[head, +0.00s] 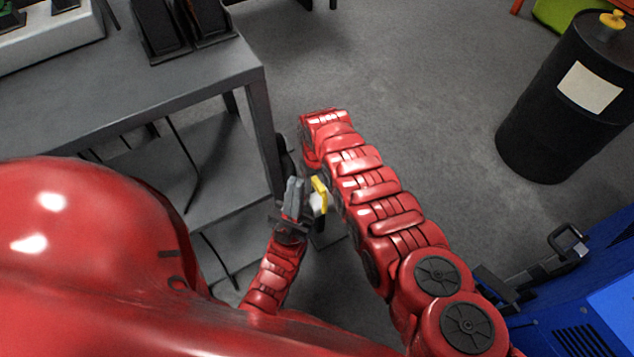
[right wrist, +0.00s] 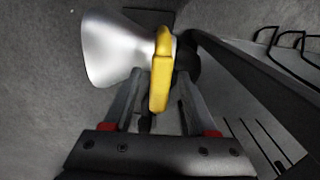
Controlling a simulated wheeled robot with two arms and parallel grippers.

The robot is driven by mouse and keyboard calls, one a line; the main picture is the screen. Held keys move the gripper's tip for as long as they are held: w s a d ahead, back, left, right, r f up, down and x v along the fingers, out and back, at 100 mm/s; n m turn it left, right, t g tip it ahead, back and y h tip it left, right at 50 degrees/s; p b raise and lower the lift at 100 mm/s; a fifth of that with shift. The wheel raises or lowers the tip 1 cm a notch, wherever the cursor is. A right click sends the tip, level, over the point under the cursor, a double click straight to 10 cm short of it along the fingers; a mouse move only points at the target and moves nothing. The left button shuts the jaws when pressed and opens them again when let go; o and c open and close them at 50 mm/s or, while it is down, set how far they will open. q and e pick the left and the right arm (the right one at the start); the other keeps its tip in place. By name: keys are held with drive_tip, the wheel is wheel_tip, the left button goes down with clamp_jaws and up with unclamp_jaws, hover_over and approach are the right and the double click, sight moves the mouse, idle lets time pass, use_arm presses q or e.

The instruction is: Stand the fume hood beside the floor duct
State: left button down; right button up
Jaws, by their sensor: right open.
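The fume hood has a silver cone (right wrist: 112,50) and a yellow handle (right wrist: 160,70) in the right wrist view. In the head view the yellow handle (head: 320,192) shows small, left of my right arm, near the table leg. My right gripper (right wrist: 162,80) is open, its fingers on either side of the handle; contact is not clear. In the head view its jaws are hidden by the arm. My left gripper (head: 292,192) appears close to the left of the handle; its jaw opening is unclear. I cannot make out the floor duct for certain.
A grey table (head: 140,95) with a lower shelf (head: 150,185) stands at the left. A black drum (head: 555,110) with a white label stands at the upper right, and a blue machine (head: 585,290) at the lower right. The grey floor between table and drum is clear.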

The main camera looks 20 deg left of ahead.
wheel_tip(320, 180, up, 11)
drive_tip(key=p, duration=0.7)
drive_tip(key=shift+f, duration=0.1)
